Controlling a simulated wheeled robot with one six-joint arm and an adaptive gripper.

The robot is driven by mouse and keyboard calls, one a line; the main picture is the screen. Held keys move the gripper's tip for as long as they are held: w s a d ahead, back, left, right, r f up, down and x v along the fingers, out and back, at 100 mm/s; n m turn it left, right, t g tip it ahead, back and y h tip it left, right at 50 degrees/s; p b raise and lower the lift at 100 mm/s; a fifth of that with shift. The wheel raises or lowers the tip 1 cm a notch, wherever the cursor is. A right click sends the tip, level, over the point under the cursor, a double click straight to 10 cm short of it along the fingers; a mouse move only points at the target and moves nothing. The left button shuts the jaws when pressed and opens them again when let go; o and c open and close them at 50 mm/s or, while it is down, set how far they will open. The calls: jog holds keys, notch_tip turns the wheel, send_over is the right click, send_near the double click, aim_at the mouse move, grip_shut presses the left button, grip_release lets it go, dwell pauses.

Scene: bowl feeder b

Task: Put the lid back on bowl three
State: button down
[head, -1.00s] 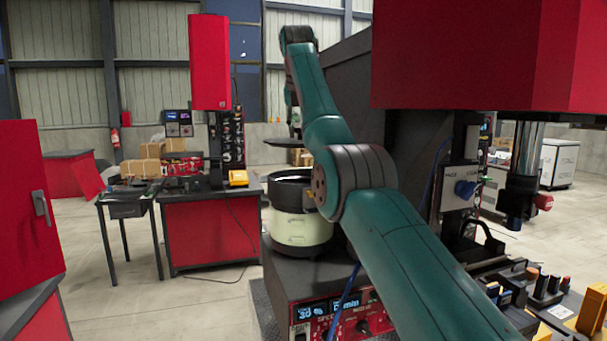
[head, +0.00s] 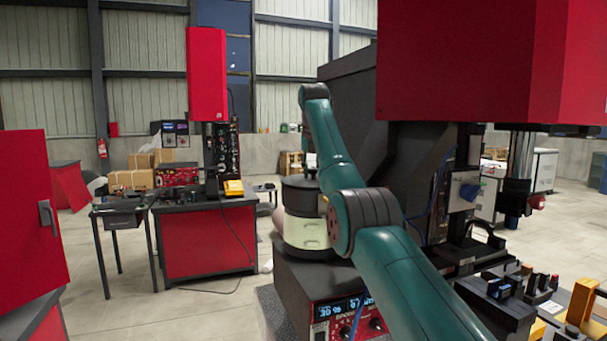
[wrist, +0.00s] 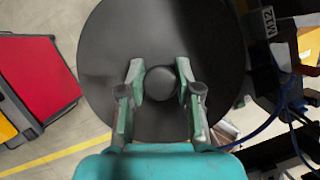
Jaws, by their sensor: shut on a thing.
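The lid (wrist: 165,35) is a dark round disc with a knob (wrist: 160,84) at its centre, filling the middle of the wrist view. My gripper (wrist: 160,80) has a finger on each side of the knob and is shut on it. In the head view the lid (head: 299,182) lies level across the top of the bowl (head: 305,232), a black-rimmed bowl with a pale cream band. Lid and bowl rim look touching or nearly so; I cannot tell whether it is fully seated. The bowl's inside is hidden. My arm covers the bowl's right side.
The bowl stands on a feeder base with a red control panel (head: 340,318). A dark machine with a red housing (head: 470,60) rises at the right. A red workbench (head: 208,240) stands at the back left, with open floor before it.

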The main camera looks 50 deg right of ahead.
jog(key=shift+s+d+f, duration=0.1)
jog(key=shift+f, duration=0.15)
jog(key=c, duration=0.8)
grip_release()
jog(key=shift+f, duration=0.15)
jog(key=v, duration=1.2)
jog(key=shift+r, duration=0.2)
